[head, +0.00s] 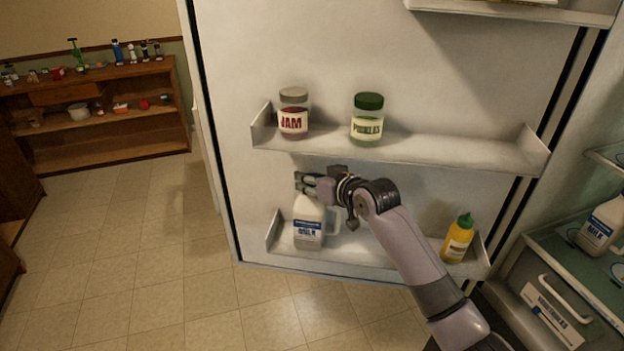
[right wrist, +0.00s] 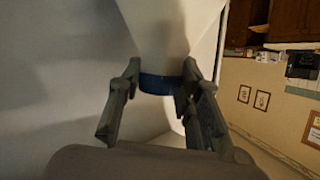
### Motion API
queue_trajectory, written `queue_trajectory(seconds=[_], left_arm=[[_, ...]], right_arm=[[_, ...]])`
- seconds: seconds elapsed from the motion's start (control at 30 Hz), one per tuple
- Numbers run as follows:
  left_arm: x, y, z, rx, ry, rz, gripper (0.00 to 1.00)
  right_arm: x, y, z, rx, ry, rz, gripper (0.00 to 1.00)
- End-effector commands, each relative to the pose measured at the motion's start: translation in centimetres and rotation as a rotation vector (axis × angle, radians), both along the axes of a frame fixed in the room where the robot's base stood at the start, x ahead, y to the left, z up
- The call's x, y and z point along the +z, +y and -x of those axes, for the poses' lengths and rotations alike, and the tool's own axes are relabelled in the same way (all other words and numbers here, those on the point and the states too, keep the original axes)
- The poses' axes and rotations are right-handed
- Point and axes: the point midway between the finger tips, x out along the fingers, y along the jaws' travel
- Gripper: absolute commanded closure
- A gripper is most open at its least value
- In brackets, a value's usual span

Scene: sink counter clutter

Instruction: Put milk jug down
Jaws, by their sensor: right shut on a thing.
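The white milk jug (head: 308,222) with a blue and white label is upright at the left end of the fridge door's lower shelf (head: 365,250). I cannot tell whether its base touches the shelf. My right gripper (head: 307,182) is shut on the jug's top, and the fingers hide the cap in the head view. In the right wrist view the two fingers (right wrist: 158,88) are on either side of the blue cap (right wrist: 160,84), with the white jug body (right wrist: 165,30) beyond. My left gripper is not in view.
A jam jar (head: 293,115) and a pickles jar (head: 367,120) stand on the door shelf above. A yellow bottle (head: 458,240) stands at the lower shelf's right end. Another milk jug (head: 601,228) is inside the fridge. The lower shelf's middle looks clear behind my arm.

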Motion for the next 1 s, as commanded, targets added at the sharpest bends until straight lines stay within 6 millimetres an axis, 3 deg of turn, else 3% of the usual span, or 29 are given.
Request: queue_trajectory(seconds=[0.07,0.1,0.37,0.77,1.0], left_arm=[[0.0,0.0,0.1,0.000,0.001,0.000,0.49],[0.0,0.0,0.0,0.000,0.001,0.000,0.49],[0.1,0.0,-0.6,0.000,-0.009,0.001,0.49],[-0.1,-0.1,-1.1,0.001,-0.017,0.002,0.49],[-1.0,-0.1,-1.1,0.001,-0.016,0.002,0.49]], right_arm=[[0.5,0.0,-0.1,0.000,-0.009,-0.005,1.00],[-0.3,-0.1,0.0,-0.002,0.005,0.003,0.66],[-0.2,-0.1,0.0,-0.001,0.003,0.003,0.49],[0.0,-0.3,0.3,-0.002,0.002,0.002,0.48],[1.1,-2.1,2.8,-0.001,-0.002,0.003,0.48]])
